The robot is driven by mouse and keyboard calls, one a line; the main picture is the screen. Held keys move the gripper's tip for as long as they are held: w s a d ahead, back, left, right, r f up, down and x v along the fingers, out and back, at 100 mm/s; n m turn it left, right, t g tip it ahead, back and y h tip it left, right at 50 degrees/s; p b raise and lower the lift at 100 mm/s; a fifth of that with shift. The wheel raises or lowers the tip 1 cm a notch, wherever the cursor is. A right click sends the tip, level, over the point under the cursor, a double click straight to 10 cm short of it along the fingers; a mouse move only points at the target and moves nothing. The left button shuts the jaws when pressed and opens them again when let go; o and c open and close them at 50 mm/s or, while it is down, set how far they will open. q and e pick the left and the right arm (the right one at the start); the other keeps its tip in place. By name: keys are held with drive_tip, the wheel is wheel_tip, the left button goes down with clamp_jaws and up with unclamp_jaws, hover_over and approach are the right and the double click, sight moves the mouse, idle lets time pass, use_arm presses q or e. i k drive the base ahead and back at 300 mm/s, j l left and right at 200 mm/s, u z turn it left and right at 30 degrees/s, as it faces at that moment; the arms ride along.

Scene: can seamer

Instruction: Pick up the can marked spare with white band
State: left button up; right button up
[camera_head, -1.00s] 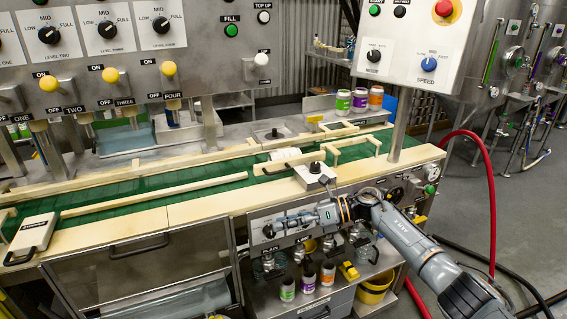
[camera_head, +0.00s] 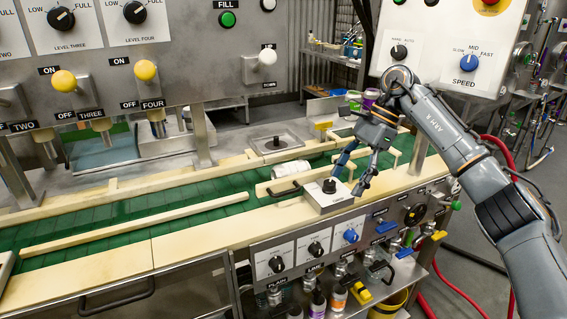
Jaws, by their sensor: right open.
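My right gripper (camera_head: 349,178) is open and empty, its fingers pointing down beside a small grey box with a black knob (camera_head: 329,186). A pale whitish cylinder (camera_head: 291,168) lies on its side at the far edge of the green belt, left of my right gripper. A green can (camera_head: 353,100) and a purple can (camera_head: 370,97) stand at the back, partly hidden by my right arm. Below the front panel, a purple can (camera_head: 317,304) and an orange can (camera_head: 338,297) show at the lower edge. I cannot read the word spare on any can. My left gripper is not in view.
The green belt (camera_head: 130,218) runs between cream rails (camera_head: 140,222). A control panel (camera_head: 436,42) hangs at upper right, close behind my right arm. The front panel (camera_head: 300,250) has several knobs. A red hose (camera_head: 500,150) is at the right.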

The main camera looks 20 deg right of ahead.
sight(296, 167)
drive_tip(key=i, duration=0.9)
